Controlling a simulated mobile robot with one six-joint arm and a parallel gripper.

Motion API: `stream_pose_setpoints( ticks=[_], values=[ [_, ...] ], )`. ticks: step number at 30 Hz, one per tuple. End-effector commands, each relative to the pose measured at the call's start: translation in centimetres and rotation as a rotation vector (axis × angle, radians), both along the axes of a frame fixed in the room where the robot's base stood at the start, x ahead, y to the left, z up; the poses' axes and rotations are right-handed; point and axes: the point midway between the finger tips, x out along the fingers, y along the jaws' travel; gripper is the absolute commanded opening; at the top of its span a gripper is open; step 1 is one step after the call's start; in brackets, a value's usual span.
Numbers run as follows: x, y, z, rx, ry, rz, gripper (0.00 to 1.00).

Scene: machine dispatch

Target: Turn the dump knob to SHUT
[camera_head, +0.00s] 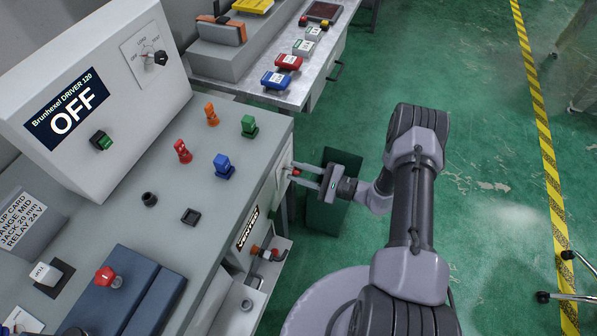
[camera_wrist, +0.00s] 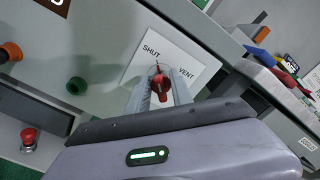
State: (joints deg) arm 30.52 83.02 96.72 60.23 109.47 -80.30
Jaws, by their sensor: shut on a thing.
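The dump knob (camera_wrist: 160,84) is red and sits on a white plate (camera_wrist: 143,64) marked SHUT and VENT on the front of the grey machine cabinet. In the wrist view its pointer leans up toward the SHUT word; I cannot tell if it lines up exactly. My gripper (camera_wrist: 162,92) has its two fingers around the knob, one on each side, and is shut on it. In the head view my gripper (camera_head: 306,175) reaches left to the cabinet's side face, and a bit of red shows between the fingers.
A console reading OFF (camera_head: 68,115) stands on the machine top (camera_head: 185,245). Several coloured plugs stand there too. A green bin (camera_head: 330,205) is below my gripper. An orange fitting (camera_wrist: 12,52), a green socket (camera_wrist: 77,84) and a red button (camera_wrist: 29,134) are near the knob.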

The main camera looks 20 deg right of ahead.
Motion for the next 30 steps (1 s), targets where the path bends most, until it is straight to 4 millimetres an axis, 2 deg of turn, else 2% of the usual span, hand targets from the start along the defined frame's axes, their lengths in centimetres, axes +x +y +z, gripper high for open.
stream_pose_setpoints(
  ticks=[14, 15, 27, 30],
  values=[
    [-0.02, 0.00, -0.02, -0.007, -0.008, 0.001, 0.00],
    [-0.02, 0.00, -0.01, -0.007, -0.008, 0.001, 0.33],
    [-0.02, -0.02, -0.01, -0.006, -0.008, 0.000, 0.33],
    [-0.34, -0.53, 0.05, -0.006, -0.008, -0.001, 0.33]
  ],
)
